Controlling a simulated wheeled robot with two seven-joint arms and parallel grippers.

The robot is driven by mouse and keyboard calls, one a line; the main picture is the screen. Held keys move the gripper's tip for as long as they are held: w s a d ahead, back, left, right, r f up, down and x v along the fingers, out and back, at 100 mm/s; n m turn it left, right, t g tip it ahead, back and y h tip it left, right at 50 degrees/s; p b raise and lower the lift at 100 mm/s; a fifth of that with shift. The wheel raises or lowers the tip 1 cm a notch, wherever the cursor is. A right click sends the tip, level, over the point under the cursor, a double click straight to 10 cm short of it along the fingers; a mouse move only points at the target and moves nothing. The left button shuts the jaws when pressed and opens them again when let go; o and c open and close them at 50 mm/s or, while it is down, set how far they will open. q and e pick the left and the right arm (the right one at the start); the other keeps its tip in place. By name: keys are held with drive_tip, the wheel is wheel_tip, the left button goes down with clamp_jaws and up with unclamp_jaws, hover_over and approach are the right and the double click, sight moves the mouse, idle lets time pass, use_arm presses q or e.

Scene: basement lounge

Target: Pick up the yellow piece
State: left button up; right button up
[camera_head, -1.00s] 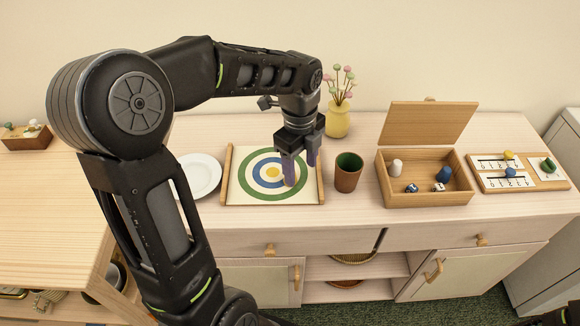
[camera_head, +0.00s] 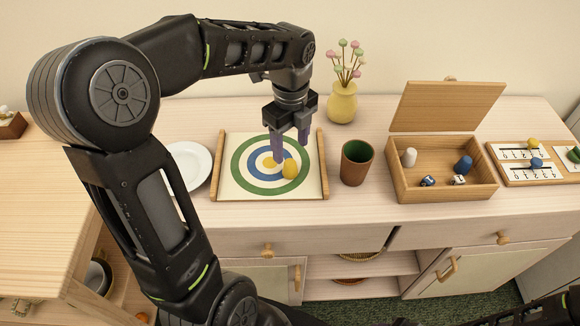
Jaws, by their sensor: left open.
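A rounded yellow piece (camera_head: 290,168) sits on the target mat (camera_head: 235,185), just right of the yellow bullseye, on the blue and white rings. My left gripper (camera_head: 291,150) is over the mat, pointing down, with its two purple-grey fingers apart and nothing between them. Its fingertips appear just behind and above the yellow piece; whether they touch it I cannot tell. Another yellow piece (camera_head: 533,144) stands on the scoreboard (camera_head: 497,176) at the right. My right gripper is not in view.
A brown cup (camera_head: 357,163) stands just right of the mat, with a yellow vase (camera_head: 342,103) behind it. An open wooden box (camera_head: 440,190) holds dice and white and blue pieces. A white plate (camera_head: 190,160) lies left of the mat.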

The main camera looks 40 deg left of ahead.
sight(290, 162)
use_arm(q)
drive_tip(key=shift+f, duration=1)
wheel_tip(290, 162, down, 5)
drive_tip(key=shift+s+f+p, duration=0.1)
drive_tip(key=shift+p, duration=0.2)
drive_tip(key=shift+c, duration=0.3)
clamp_jaws()
